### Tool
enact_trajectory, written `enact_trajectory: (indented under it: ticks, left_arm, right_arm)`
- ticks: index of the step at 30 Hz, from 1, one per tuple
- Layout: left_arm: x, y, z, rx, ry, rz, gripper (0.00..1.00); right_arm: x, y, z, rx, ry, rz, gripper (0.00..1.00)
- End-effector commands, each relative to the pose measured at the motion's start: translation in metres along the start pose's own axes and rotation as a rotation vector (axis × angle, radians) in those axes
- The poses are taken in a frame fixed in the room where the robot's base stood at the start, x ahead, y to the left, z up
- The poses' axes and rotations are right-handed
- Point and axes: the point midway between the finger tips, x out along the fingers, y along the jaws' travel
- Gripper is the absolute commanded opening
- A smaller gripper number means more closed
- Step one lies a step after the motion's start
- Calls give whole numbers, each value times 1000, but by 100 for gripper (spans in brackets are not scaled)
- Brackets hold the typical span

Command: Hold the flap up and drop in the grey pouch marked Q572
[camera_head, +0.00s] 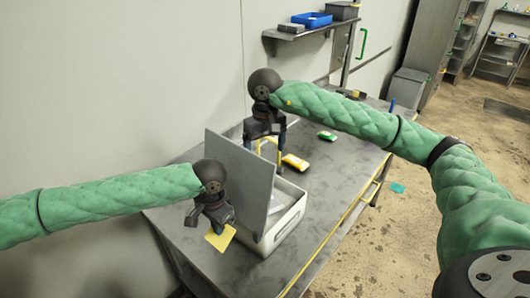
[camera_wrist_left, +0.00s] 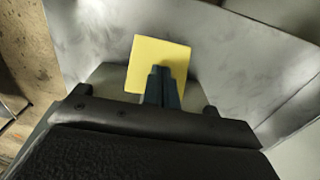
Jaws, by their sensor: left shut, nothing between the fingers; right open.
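A pale box (camera_head: 288,222) stands on the grey table, with its large grey flap (camera_head: 245,172) raised steeply. My left gripper (camera_head: 215,224) is on the near left side of the flap, shut and empty. In the left wrist view its fingertips (camera_wrist_left: 163,75) are together over a yellow square. Whether it touches the flap I cannot tell. My right gripper (camera_head: 266,150) is open and points down behind the flap, fingers apart, near a yellow-edged thing partly hidden there. I cannot make out a grey pouch or the mark Q572. The box's inside is mostly hidden by the flap.
A yellow square (camera_head: 220,237) lies on the table below my left gripper. A yellow-and-white item (camera_head: 296,162) and a green item (camera_head: 327,135) lie beyond the box. A wall shelf (camera_head: 310,29) holds a blue tray (camera_head: 312,20). The table's right side is mostly clear.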

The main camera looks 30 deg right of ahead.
Motion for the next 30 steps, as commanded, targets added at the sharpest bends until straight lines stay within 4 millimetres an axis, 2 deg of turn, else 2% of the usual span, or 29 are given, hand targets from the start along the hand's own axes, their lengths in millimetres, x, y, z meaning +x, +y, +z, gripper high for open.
enact_trajectory:
  ticks: [10,30]
  left_arm:
    - [-3,0,0,1,0,1,0]
    - [-46,0,0,0,0,0,0]
  right_arm:
    - [-3,0,0,0,0,0,89]
    - [-37,0,0,0,0,-1,89]
